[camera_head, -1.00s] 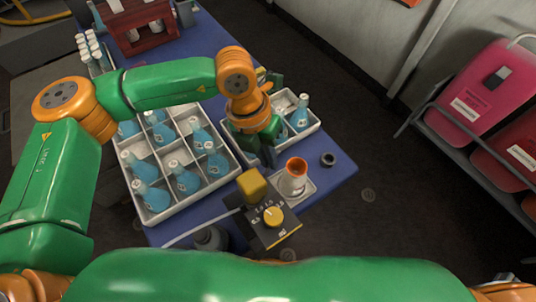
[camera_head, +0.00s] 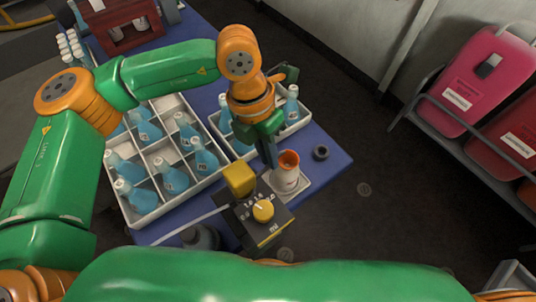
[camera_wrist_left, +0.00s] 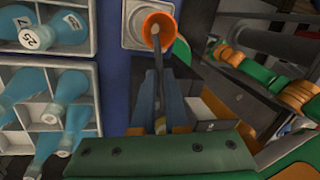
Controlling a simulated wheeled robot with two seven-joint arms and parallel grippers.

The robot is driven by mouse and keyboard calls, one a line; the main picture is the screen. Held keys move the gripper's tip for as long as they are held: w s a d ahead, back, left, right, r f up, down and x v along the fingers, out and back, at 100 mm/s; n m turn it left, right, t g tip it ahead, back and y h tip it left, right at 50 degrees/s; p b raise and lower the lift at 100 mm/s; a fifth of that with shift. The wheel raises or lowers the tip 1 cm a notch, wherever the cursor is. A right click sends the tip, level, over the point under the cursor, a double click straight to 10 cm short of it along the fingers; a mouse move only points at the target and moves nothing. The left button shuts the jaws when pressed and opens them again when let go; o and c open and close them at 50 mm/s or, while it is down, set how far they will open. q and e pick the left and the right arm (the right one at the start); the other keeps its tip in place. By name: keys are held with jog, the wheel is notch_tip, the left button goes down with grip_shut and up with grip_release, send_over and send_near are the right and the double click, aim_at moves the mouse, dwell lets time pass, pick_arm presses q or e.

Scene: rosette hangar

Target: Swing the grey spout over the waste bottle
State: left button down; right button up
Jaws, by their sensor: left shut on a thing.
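The white waste bottle (camera_head: 286,182) with an orange funnel mouth (camera_head: 288,160) stands on a pale square pad, right of the black dispenser (camera_head: 262,228) with its yellow knob and yellow block. My left gripper (camera_head: 269,155) points down just left of the funnel. In the left wrist view my left gripper (camera_wrist_left: 160,112) is shut on the thin grey spout (camera_wrist_left: 158,62). The spout's far end overlaps the orange funnel (camera_wrist_left: 157,25) there; its height above the mouth I cannot tell. In the head view the spout is mostly hidden by the fingers. My right gripper is not in view.
A divided white crate (camera_head: 150,214) with several blue flasks stands left on the blue table (camera_head: 325,172). A smaller white tray (camera_head: 297,127) with blue flasks is behind the gripper. A dark ring (camera_head: 321,152) lies right of the bottle. Pink canisters (camera_head: 480,75) stand on a rack at right.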

pick_arm(q)
jog(key=shift+s+d+r+m, duration=0.15)
jog(key=shift+d+m, duration=0.1)
jog(key=shift+m, duration=0.25)
jog(key=c, duration=0.9)
grip_release()
jog(key=shift+c, duration=0.2)
jog(key=v, duration=0.7)
jog(key=shift+b, duration=0.4)
jog(key=shift+d, duration=0.1)
